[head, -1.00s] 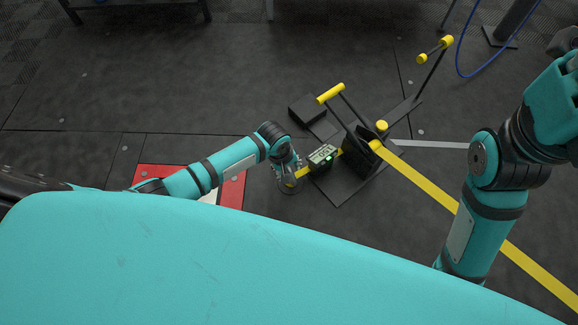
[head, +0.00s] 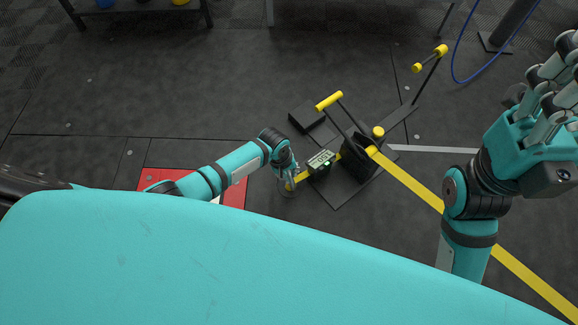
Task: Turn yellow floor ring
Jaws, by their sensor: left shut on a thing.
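My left gripper (head: 289,181) reaches down to the floor left of the black strap device. It is shut on the yellow floor ring (head: 290,186), of which only a small yellow part shows at a round floor fitting; the fingers hide most of it. A short yellow strap piece runs from there to a small box with a lit digital display (head: 320,160). The black ratchet-like device (head: 358,155) with a yellow-grip handle (head: 329,101) stands just right of the display. My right gripper (head: 553,75) is raised at the upper right; its fingers are partly cut off by the picture edge.
A long yellow strap (head: 420,190) runs from the device to the lower right. A black plate with a yellow-tipped lever (head: 430,60) stands behind it. A red floor plate (head: 232,192) lies left. A blue hose (head: 457,60) lies at the upper right.

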